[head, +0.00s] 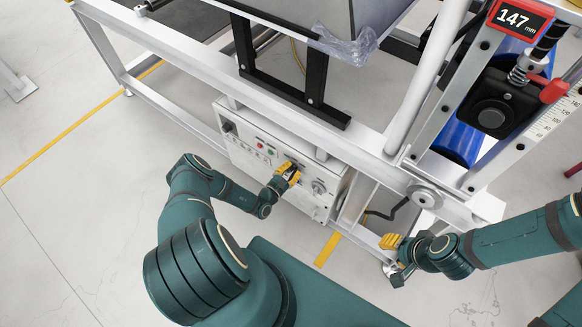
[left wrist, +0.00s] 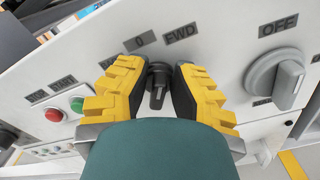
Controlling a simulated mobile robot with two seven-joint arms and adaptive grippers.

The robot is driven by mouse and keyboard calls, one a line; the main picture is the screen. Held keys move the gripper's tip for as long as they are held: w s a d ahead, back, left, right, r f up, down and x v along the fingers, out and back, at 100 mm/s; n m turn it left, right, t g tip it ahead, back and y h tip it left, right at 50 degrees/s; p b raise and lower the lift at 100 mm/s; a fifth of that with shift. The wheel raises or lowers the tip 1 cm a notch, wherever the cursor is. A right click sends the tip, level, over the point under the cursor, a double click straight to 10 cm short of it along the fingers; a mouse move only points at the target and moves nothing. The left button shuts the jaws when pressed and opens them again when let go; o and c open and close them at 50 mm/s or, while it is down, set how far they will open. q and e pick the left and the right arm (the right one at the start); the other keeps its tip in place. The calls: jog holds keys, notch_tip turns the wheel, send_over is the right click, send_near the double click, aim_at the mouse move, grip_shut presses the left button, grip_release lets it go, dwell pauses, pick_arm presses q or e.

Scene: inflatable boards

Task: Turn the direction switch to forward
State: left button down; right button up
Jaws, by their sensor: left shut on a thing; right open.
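The direction switch (left wrist: 158,85) is a dark rotary knob on the white control panel (head: 240,152), under labels reading "0" and "FWD" (left wrist: 182,33) in the left wrist view. The knob's pointer looks roughly upright in that view; its exact setting I cannot tell. My left gripper (head: 288,173) is at the panel, its yellow fingers (left wrist: 158,90) on either side of the knob and closed on it. In the head view the fingers hide the knob. My right gripper (head: 394,257) is open and empty, low at the right, away from the panel.
A grey rotary switch (left wrist: 278,79) labelled "OFF" is right of the knob. A red button (left wrist: 54,115) and a green button (left wrist: 78,104) are to the left. A white frame beam (head: 330,142) runs above the panel. A display (head: 520,20) reads 147 mm.

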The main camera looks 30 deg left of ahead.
pick_arm(q)
jog(key=shift+w+d+r+m+p, duration=0.1)
jog(key=shift+m+p, duration=0.1)
jog(key=shift+m, duration=0.4)
jog(key=shift+w+m+p, duration=0.1)
jog(key=shift+m+p, duration=0.1)
jog(key=shift+m, duration=0.4)
jog(key=c, duration=1)
grip_release()
jog(key=s, duration=1.2)
jog(key=shift+a, duration=0.4)
